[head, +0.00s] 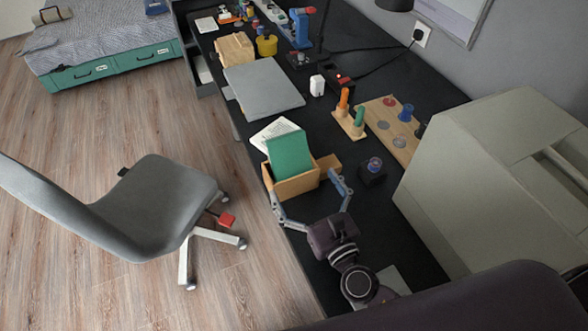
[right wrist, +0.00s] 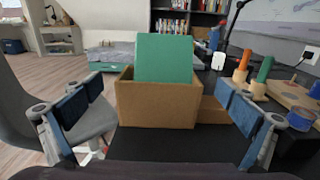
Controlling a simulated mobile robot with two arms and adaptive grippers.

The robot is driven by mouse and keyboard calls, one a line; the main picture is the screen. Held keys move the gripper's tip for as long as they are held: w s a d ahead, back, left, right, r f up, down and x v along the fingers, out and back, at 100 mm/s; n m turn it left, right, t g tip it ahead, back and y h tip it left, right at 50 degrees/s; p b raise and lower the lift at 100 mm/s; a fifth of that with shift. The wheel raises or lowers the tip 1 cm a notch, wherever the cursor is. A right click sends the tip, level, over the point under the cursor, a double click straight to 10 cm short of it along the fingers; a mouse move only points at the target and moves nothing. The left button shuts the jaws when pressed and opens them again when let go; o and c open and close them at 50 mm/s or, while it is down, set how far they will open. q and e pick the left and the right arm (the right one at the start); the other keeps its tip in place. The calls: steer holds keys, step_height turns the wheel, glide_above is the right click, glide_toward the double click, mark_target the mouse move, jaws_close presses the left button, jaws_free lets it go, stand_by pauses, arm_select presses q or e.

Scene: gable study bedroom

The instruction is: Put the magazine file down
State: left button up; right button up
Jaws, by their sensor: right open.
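The magazine file (head: 293,187) is a tan open box holding a green folder or book (head: 289,155) upright. It stands on the black desk near the desk's left edge. In the right wrist view the magazine file (right wrist: 158,103) sits upright on the desk, centred ahead of my gripper, with the green item (right wrist: 163,58) rising out of it. My right gripper (head: 308,188) is open, its two blue-padded fingers spread to either side of the box's near end. In the right wrist view the fingers (right wrist: 160,115) stand apart from the box sides. My left gripper is not in view.
Right of the file are a small dark block with a knob (head: 372,172) and a wooden peg stand (head: 351,122). Beyond it lie papers (head: 268,134) and a grey closed laptop (head: 264,87). A large grey-green cabinet-like box (head: 480,170) fills the right; an office chair (head: 165,200) stands left.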

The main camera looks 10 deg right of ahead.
steer(key=s, duration=0.4)
steer(key=shift+d+f+b, duration=0.15)
steer(key=shift+d+b, duration=0.25)
steer(key=shift+s, duration=0.45)
